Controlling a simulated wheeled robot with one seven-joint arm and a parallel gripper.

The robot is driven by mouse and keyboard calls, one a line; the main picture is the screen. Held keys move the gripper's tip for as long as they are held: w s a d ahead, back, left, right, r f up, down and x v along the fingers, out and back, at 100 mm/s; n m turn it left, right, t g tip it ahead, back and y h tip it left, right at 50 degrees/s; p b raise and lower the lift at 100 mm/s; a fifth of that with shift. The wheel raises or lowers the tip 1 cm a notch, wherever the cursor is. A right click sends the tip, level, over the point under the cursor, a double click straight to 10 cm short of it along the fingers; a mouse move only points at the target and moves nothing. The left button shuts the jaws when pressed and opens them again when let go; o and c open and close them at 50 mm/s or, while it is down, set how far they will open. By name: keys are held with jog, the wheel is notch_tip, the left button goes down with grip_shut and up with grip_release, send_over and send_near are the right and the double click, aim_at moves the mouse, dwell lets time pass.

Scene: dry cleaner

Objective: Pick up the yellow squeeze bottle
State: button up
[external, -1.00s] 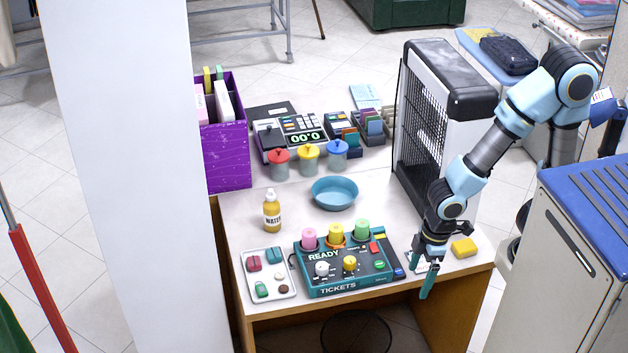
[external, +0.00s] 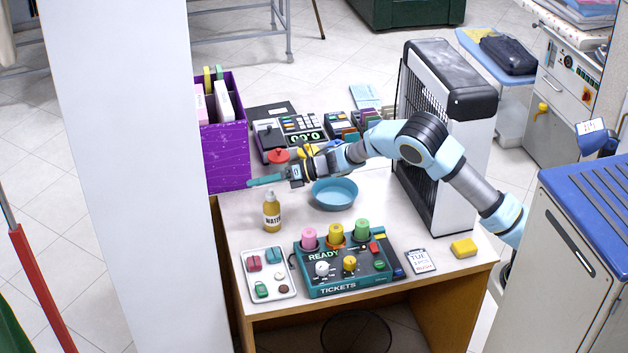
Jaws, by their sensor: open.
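The yellow squeeze bottle (external: 272,212) stands upright on the left part of the counter, with a dark-lettered label on its front. Its top shows just below my gripper in the picture. My gripper (external: 264,181) is open and empty, pointing left above and behind the bottle. I cannot tell its exact height or whether it touches anything. One teal finger shows clearly; the other is hard to make out.
A blue bowl (external: 335,194) stands right of the bottle. The tickets box (external: 345,282) and a white tray (external: 285,290) are in front. A purple bin (external: 226,150) stands behind left. My arm partly hides the red-lidded, yellow-lidded and blue-lidded jars. A tall heater-like unit (external: 470,150) stands at right.

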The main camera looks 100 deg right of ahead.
aim_at(269, 195)
jog(key=d+f+n, duration=0.1)
jog(key=s+d+f+n+y, duration=0.1)
jog(key=f+n, duration=0.1)
jog(key=s+d+f+n+y, duration=0.1)
jog(key=shift+f+n+t+b, duration=0.2)
jog(key=shift+n+t+b, duration=0.1)
jog(key=shift+b, duration=0.1)
jog(key=s+f+n+y+b, duration=0.1)
jog(key=s+f+n+y, duration=0.4)
jog(key=n, duration=0.3)
jog(key=shift+h, duration=0.4)
jog(key=p+x, duration=0.1)
jog(key=x, duration=0.1)
jog(key=f+p+x, duration=0.1)
jog(key=x, duration=0.2)
jog(key=p+x, duration=0.1)
jog(key=x, duration=0.1)
jog(key=shift+w+d+f, duration=0.1)
jog(key=shift+d+f, duration=0.2)
grip_shut()
jog(key=shift+r, duration=0.1)
